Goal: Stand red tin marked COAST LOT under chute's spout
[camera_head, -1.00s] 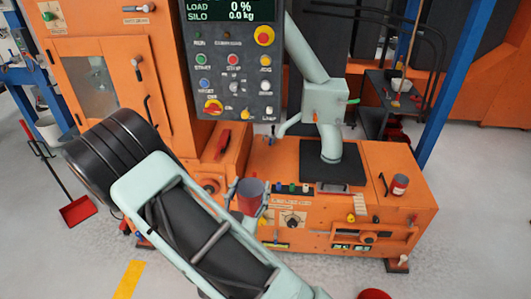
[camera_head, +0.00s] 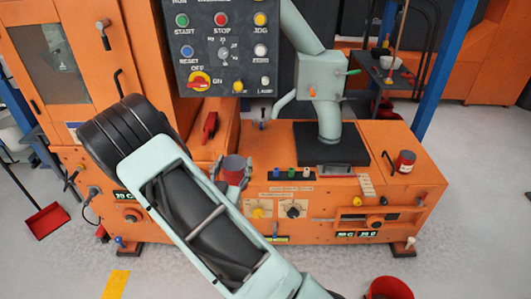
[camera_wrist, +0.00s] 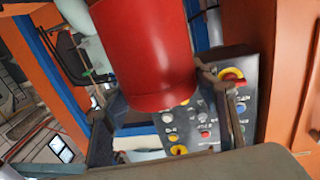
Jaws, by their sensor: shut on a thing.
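My gripper (camera_head: 232,177) is shut on a red tin (camera_head: 234,166) with a greyish top, held above the left part of the orange machine top. In the wrist view the red tin (camera_wrist: 146,52) fills the upper middle between my two fingers; no lettering shows on its visible side. The pale green chute (camera_head: 322,75) comes down at right of the held tin, its spout (camera_head: 329,128) over a black pad (camera_head: 345,155). A second red tin (camera_head: 404,163) with a pale label stands at the right of the machine top; its label is too small to read.
A control panel (camera_head: 222,52) hangs above and behind my gripper. Knobs and small buttons (camera_head: 292,173) line the front edge of the orange machine top (camera_head: 375,135). A red bucket (camera_head: 390,289) stands on the floor in front, and a red dustpan (camera_head: 46,221) lies at left.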

